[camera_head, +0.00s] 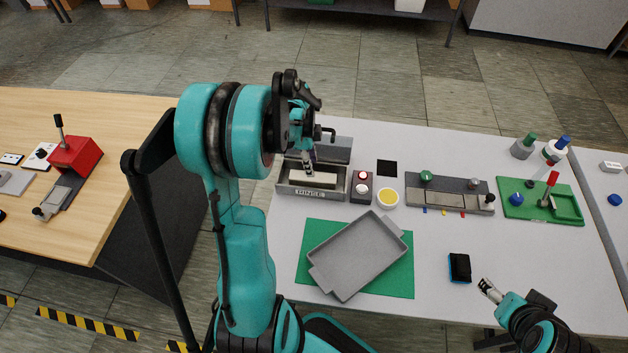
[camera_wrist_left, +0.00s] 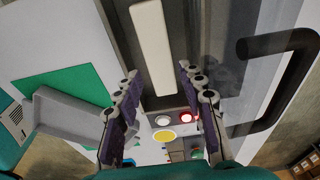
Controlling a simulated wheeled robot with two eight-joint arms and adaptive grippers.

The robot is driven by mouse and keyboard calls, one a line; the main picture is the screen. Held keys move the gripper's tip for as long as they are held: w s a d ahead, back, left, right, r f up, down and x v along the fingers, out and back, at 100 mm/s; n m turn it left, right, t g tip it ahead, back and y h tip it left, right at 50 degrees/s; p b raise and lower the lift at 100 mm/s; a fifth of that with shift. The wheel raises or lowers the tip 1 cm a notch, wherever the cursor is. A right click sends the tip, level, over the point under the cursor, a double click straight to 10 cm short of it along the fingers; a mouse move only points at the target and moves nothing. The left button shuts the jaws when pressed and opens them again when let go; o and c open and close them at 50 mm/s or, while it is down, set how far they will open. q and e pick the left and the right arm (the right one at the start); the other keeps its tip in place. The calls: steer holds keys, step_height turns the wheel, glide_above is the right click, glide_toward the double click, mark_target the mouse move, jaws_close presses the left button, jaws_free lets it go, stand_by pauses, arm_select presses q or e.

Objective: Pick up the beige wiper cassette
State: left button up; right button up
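The beige wiper cassette (camera_head: 318,180) is a pale bar lying in a grey open-topped station (camera_head: 311,195) with a lettered front at the back left of the white table. It also shows in the left wrist view (camera_wrist_left: 152,45), lengthwise at the top centre. My left gripper (camera_head: 309,168) is above the station. In the left wrist view its fingers (camera_wrist_left: 157,72) are spread apart with nothing between them, and the cassette appears beyond the tips. The gripper partly hides the cassette in the head view. My right gripper (camera_head: 487,287) is low at the right front, and its opening is unclear.
The station's raised clear lid with a dark handle (camera_wrist_left: 285,85) is close to the right of the left gripper. A grey tray (camera_head: 357,255) lies on a green mat (camera_head: 403,278). A button box (camera_head: 362,187) and yellow-topped cup (camera_head: 388,198) stand beside the station.

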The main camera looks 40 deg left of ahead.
mark_target(313, 180)
arm_select(q)
steer(key=shift+w+f, duration=0.15)
steer(key=shift+f, duration=0.2)
steer(key=f+b, duration=0.2)
steer(key=f, duration=0.3)
steer(key=shift+d, duration=0.2)
steer(key=shift+r, duration=0.1)
steer(key=shift+c, duration=1.2)
jaws_close()
